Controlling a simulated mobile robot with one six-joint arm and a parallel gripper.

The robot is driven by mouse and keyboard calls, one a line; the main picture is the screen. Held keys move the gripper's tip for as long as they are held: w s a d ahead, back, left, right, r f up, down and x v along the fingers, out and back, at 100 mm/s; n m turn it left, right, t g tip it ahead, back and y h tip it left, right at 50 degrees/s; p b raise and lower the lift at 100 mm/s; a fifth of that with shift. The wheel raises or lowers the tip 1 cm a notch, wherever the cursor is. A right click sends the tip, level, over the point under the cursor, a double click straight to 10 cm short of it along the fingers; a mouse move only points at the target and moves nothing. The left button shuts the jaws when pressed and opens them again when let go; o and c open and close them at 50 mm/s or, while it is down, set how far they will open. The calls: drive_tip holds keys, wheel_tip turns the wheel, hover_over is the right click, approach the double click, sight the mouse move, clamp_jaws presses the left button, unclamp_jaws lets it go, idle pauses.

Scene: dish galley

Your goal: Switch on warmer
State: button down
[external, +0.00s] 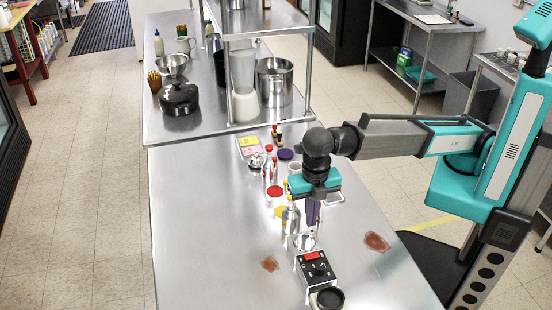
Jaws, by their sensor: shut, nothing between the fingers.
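A small box with a black top panel (316,272), which looks like the warmer, stands near the right edge of the steel table. A red switch (312,256) sits at the back of its panel, with a dark knob and small markings in front. The switch's position is too small to tell. My gripper (313,222) points down above the table, behind the box in the picture and apart from it. Its fingers are shut and hold nothing.
A black round cup (328,298) stands at the box's front. A silver bottle (291,220) and a shiny round dish (304,241) are close to my gripper. Reddish-brown patches (376,242) lie on the table. The left half of the table is clear.

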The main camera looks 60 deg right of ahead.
sight(307, 256)
drive_tip(key=shift+f, duration=0.1)
drive_tip(key=shift+f+p, duration=2.1)
drive_tip(key=shift+f, duration=4.8)
